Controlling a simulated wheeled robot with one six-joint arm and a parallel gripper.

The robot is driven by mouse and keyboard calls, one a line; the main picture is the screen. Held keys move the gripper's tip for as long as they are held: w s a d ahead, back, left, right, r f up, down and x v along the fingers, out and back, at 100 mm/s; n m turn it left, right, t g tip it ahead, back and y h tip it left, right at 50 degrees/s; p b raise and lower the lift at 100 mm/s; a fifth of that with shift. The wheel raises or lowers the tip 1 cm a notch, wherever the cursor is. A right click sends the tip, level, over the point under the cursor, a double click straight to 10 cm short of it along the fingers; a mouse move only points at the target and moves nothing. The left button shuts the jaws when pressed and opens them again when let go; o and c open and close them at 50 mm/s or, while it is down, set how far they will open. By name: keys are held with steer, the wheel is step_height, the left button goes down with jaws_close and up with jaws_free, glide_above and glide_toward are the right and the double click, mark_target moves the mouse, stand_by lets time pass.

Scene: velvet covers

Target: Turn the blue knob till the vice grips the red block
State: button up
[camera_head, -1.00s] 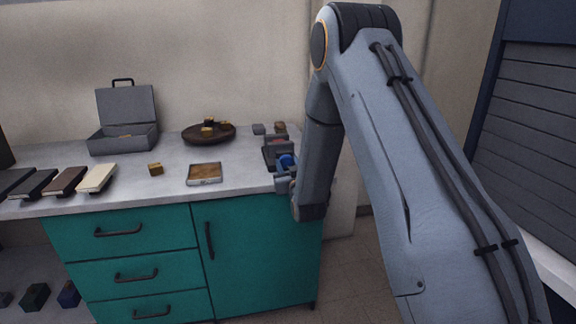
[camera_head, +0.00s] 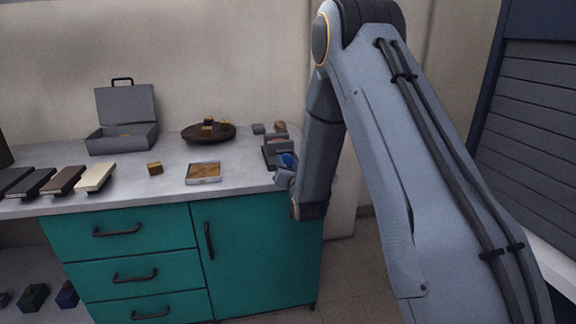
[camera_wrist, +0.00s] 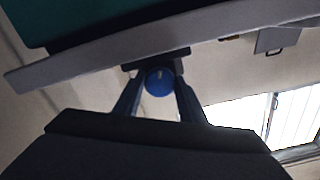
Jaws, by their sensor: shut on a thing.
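The blue knob (camera_head: 287,160) is on the front of the grey vice (camera_head: 270,152), at the right end of the worktop. The knob also shows in the wrist view (camera_wrist: 159,82), its round face between my two fingers. My gripper (camera_head: 284,177) is shut on the knob, with a finger on either side of it (camera_wrist: 158,92). The red block (camera_head: 279,139) shows only as a small reddish patch at the vice, and I cannot tell whether the jaws touch it. My arm hides part of the vice's right side.
Teal drawers and a door (camera_head: 255,250) are below.

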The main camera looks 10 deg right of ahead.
steer(key=shift+m, duration=0.6)
steer(key=o, duration=1.1)
steer(key=shift+c, duration=0.2)
steer(key=s, duration=0.7)
steer(key=shift+s+b, duration=0.3)
steer(key=shift+s, duration=0.1)
